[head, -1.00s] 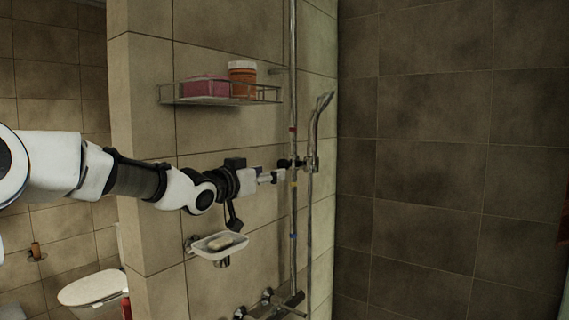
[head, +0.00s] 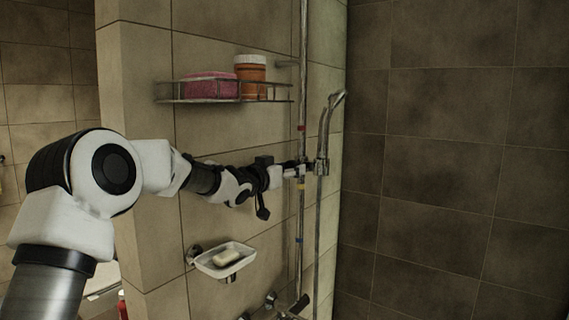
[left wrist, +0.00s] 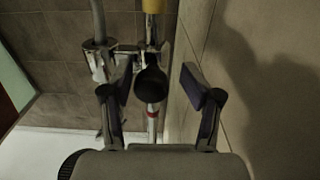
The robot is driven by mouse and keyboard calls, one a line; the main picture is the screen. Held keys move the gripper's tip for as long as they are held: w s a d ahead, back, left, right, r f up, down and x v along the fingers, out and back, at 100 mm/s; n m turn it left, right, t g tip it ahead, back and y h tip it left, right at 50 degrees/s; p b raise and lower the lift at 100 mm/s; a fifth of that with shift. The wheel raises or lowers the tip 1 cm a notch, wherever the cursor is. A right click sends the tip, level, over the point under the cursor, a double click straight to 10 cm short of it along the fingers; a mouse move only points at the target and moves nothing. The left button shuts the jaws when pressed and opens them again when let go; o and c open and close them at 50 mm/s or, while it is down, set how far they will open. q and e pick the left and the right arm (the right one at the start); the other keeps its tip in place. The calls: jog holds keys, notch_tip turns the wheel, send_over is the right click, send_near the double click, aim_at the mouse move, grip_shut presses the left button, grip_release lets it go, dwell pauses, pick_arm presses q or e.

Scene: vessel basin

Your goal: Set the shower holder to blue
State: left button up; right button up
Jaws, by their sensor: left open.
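The shower holder (head: 321,167) is a metal clamp on the vertical rail, carrying the silver hand shower (head: 326,112). It sits between the red mark (head: 301,128) and the yellow mark (head: 300,186); the blue mark (head: 299,240) is lower on the rail. My left gripper (head: 300,170) is at the holder, open. In the left wrist view its fingers (left wrist: 158,84) stand either side of the holder's dark round knob (left wrist: 150,86), nearer the left finger; contact cannot be told. There the yellow mark (left wrist: 152,5) is above and the red mark (left wrist: 152,112) below. My right gripper is not in view.
A wire shelf (head: 222,101) with a pink item and an orange jar is above my left arm. A white soap dish (head: 225,260) is below it. The mixer taps (head: 272,300) are at the bottom of the rail. Open space lies right of the hose.

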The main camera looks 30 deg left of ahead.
pick_arm(q)
jog(key=shift+w+d+f, duration=0.2)
jog(key=shift+w, duration=0.25)
jog(key=c, duration=0.5)
jog(key=shift+w+d+r, duration=0.1)
jog(key=shift+d, duration=0.2)
jog(key=c, duration=0.6)
jog(key=shift+a+r, duration=0.1)
jog(key=shift+r, duration=0.1)
grip_shut()
